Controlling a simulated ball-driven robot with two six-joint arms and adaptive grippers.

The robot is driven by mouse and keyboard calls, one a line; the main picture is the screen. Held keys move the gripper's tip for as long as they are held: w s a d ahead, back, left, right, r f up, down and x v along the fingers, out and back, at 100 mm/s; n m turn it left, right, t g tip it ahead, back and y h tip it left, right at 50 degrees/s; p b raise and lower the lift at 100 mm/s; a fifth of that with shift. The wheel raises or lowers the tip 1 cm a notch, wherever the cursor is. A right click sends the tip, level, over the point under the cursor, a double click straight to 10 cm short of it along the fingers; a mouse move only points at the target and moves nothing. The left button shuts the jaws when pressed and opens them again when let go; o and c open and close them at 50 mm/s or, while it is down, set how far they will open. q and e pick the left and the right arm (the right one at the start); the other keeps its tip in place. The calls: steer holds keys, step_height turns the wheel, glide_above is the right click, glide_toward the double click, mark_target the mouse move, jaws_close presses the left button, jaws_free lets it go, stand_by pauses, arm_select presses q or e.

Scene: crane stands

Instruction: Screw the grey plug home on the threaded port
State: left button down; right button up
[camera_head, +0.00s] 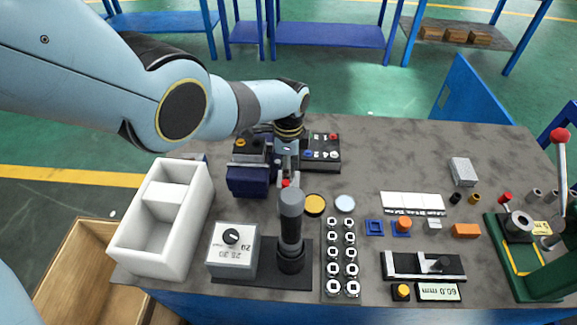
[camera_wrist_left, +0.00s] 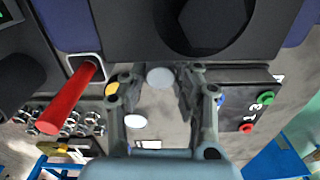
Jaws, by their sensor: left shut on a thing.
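In the left wrist view, a round grey piece, by its look the grey plug (camera_wrist_left: 160,78), sits between the fingertips of my left gripper (camera_wrist_left: 157,84), which is shut on it. In the head view my left gripper (camera_head: 287,172) points down beside a dark blue vise-like block (camera_head: 247,181); the plug cannot be made out there. In the wrist view a dark block with a hexagonal part (camera_wrist_left: 213,22) lies just beyond the fingertips. I cannot make out the threaded port or whether the plug touches it. My right gripper is not in view.
A dark upright cylinder (camera_head: 291,215) stands in front of the gripper, beside a dial box (camera_head: 233,250). A white bin (camera_head: 163,216) is at left. A button box (camera_head: 321,150) is behind, a socket rack (camera_head: 342,258) in front.

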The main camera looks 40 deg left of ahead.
arm_select(q)
steer(key=m, duration=0.4)
steer(key=shift+m, duration=0.4)
steer(key=shift+m, duration=0.3)
steer(key=m, duration=0.4)
steer(key=shift+m, duration=0.3)
steer(key=m, duration=0.5)
steer(key=m, duration=0.5)
